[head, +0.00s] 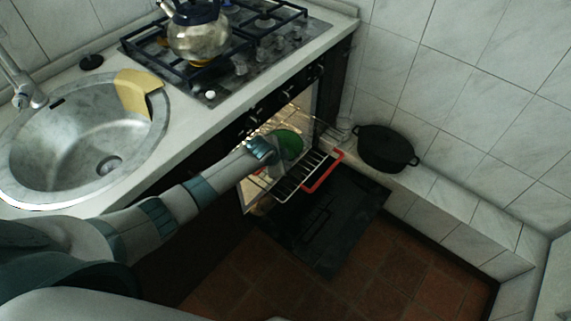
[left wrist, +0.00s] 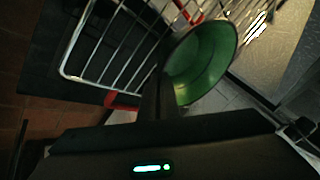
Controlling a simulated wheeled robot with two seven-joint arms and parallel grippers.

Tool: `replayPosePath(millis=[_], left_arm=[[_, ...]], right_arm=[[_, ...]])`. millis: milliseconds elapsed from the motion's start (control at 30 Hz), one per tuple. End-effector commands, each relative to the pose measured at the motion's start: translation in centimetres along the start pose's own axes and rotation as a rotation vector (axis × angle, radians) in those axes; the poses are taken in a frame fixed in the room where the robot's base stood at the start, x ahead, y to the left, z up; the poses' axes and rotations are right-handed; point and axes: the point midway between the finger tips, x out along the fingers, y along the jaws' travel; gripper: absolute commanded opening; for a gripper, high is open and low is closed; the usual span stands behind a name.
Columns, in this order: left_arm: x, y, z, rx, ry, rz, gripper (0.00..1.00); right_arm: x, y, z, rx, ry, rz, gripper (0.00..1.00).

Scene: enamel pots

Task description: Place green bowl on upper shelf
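The green bowl (head: 289,146) is at the opening of the lit oven in the head view, partly hidden by my left gripper. In the left wrist view the bowl (left wrist: 208,65) is tilted, with its inside facing the camera. My left gripper (head: 268,150) is at the bowl's near side; its dark fingers (left wrist: 160,98) are close together at the rim and look shut on it. A wire oven shelf with a red front edge (head: 323,172) sticks out beside and below the bowl. The wire shelf (left wrist: 110,45) also lies behind the bowl in the wrist view. My right gripper is not in view.
The oven door (head: 325,225) hangs open, low over the tiled floor. A black pot (head: 386,148) stands on the tiled ledge to the right. A kettle (head: 198,40) is on the hob above, with a sink (head: 75,145) to the left.

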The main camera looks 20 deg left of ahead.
Motion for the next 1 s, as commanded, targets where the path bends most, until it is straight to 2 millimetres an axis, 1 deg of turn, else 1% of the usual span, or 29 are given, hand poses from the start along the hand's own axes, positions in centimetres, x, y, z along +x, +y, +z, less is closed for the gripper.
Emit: replayPosePath(millis=[100, 167, 567, 600, 667, 1000], left_arm=[[1.1, 0.6, 0.5, -0.001, 0.0, 0.0, 0.0], [1.4, 0.7, 0.5, 0.0, 0.001, -0.001, 0.0], [1.7, 0.9, 0.7, 0.001, 0.001, -0.001, 0.0], [1.7, 0.9, 0.7, 0.0, 0.001, -0.001, 0.1], [1.7, 0.9, 0.7, 0.0, 0.001, -0.001, 0.22], [1.6, 0.8, 0.7, 0.0, 0.001, -0.001, 0.22]], right_arm=[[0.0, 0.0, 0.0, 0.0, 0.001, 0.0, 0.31], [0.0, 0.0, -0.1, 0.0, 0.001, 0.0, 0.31], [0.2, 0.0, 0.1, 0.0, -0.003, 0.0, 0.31], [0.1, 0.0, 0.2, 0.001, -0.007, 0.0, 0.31], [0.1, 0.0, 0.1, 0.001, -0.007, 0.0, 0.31], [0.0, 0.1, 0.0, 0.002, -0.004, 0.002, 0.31]])
